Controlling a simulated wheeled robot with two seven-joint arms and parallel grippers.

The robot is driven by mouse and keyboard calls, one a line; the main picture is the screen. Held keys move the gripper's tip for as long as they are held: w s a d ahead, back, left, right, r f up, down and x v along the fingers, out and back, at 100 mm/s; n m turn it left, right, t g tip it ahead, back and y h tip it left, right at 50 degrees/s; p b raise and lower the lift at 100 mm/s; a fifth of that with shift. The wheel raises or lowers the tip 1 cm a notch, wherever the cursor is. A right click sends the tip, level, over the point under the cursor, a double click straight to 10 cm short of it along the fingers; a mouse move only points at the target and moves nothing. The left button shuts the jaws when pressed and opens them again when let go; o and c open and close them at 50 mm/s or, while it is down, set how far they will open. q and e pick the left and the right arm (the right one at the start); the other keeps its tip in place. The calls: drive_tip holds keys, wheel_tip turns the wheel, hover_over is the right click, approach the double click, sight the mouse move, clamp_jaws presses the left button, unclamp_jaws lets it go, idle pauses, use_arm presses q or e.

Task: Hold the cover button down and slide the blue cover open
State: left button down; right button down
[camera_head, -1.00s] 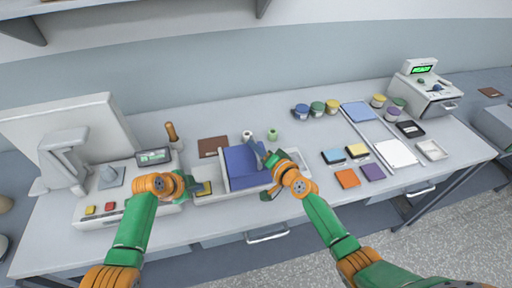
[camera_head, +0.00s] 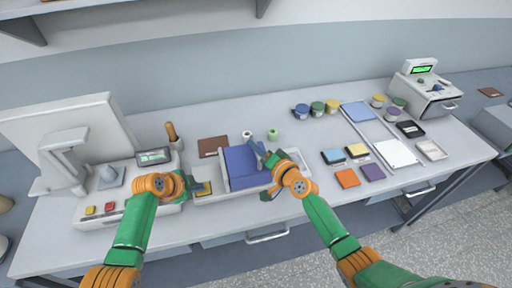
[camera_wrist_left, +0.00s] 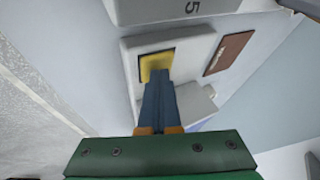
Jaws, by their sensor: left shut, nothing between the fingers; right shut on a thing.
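The blue cover (camera_head: 242,160) lies on the white tray housing (camera_head: 225,184) in the middle of the bench. The yellow cover button (camera_head: 203,188) is on a small pale block joined to the housing's left side; it also shows in the left wrist view (camera_wrist_left: 154,64). My left gripper (camera_head: 199,190) is shut and empty, its blue fingertips (camera_wrist_left: 158,76) at the yellow button and seemingly touching it. My right gripper (camera_head: 262,155) is shut at the right edge of the blue cover. The exact grip is hidden by the gripper and too small to see.
A white machine (camera_head: 122,205) with yellow and red buttons stands left of the tray. Coloured boxes, jars and a white tray (camera_head: 432,149) occupy the right. The bench front right of the housing is clear.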

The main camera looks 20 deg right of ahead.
idle(0.3)
drive_tip(key=d, duration=0.4)
drive_tip(key=shift+d, duration=0.25)
drive_tip(key=c, duration=0.8)
unclamp_jaws()
